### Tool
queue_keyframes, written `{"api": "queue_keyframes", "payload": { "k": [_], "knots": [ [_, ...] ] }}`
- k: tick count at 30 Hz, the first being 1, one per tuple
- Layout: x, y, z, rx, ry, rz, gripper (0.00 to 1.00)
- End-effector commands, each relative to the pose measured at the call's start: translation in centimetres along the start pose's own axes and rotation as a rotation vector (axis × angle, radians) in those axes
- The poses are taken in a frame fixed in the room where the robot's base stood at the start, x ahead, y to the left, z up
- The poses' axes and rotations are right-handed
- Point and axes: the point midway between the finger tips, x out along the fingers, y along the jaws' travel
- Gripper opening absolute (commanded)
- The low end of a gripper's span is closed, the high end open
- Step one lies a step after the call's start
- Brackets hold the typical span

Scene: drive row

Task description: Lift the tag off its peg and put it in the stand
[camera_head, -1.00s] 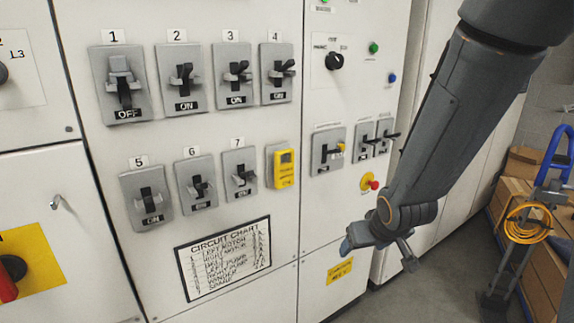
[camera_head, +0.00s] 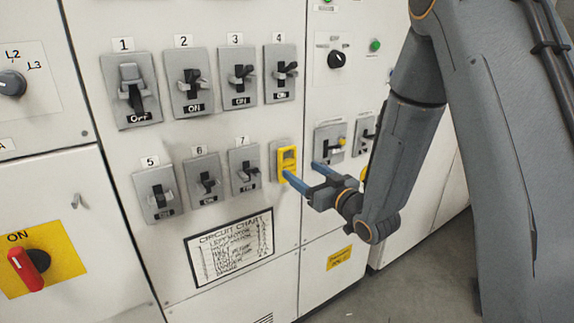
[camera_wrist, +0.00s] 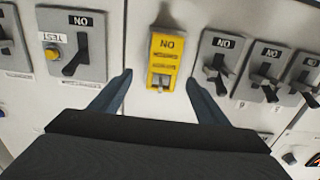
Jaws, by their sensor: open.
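The yellow tag (camera_head: 287,157) hangs on the white cabinet front, against a grey plate right of switch 7. It has dark print and a window near its top. In the wrist view the tag (camera_wrist: 166,62) appears upside down, with a grey peg end showing in its window. My gripper (camera_head: 302,171) is open and empty in front of the tag. In the wrist view its two blue-grey fingers lie left and right of the tag, with clear gaps to it. The remaining distance to the panel is hard to judge. I cannot make out a stand.
Numbered switches stick out of the panel, with switch 7 (camera_head: 244,171) just left of the tag. A grey switch plate with a yellow button (camera_head: 330,145) is to its right. A circuit chart (camera_head: 230,246) is below. Grey floor (camera_head: 400,285) is clear at lower right.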

Motion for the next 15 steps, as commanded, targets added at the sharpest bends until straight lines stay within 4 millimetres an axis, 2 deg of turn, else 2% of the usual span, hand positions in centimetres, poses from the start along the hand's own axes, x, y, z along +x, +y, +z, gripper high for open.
{"api": "queue_keyframes", "payload": {
  "k": [12, 15],
  "knots": [
    [4.8, -0.7, -0.3, -0.001, 0.0, 0.001, 0.69],
    [5.4, -0.6, -0.2, 0.0, -0.001, 0.002, 0.69]
  ]
}}
